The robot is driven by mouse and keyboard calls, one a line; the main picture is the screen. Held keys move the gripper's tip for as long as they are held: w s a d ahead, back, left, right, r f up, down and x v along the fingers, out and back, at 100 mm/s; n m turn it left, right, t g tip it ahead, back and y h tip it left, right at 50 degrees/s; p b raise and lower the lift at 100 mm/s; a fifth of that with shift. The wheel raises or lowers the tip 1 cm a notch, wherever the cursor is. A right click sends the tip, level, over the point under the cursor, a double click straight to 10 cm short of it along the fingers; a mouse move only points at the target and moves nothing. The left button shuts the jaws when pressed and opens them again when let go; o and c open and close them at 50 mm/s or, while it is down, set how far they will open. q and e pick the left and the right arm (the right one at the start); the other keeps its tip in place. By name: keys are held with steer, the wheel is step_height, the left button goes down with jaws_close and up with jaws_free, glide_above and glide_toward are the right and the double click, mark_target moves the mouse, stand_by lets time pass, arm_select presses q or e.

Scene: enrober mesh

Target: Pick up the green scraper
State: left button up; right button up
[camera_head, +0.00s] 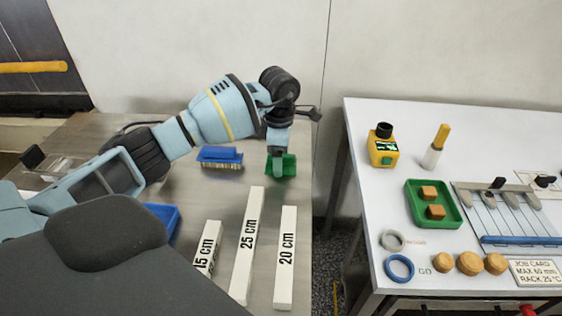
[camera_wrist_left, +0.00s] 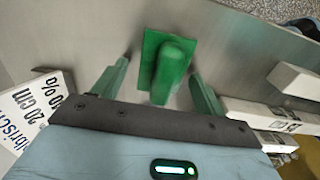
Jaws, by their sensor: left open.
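The green scraper (camera_head: 287,166) lies on the steel table near its right edge in the head view. My left gripper (camera_head: 278,152) is directly above it and hides part of it. In the left wrist view the scraper (camera_wrist_left: 172,72) shows a flat plate with a thick handle. The fingers of my left gripper (camera_wrist_left: 158,70) are open, one on each side of the handle, with a gap visible on both sides. Whether the fingertips reach down to handle height is hard to tell. My right gripper is not in view.
A blue brush (camera_head: 220,157) lies left of the scraper. White length blocks, including the 25 cm block (camera_head: 247,245) and 20 cm block (camera_head: 286,258), lie nearer. A blue tray (camera_head: 163,220) is partly hidden by my arm. A white table (camera_head: 370,200) stands right across a gap.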

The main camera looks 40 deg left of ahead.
arm_select(q)
steer(key=c, duration=1.1)
steer(key=shift+c, duration=0.4)
steer(key=shift+s+f, duration=0.1)
steer(key=shift+r, duration=0.5)
steer(key=shift+c, duration=1.1)
step_height(320, 180, up, 9)
steer(key=shift+r, duration=0.15)
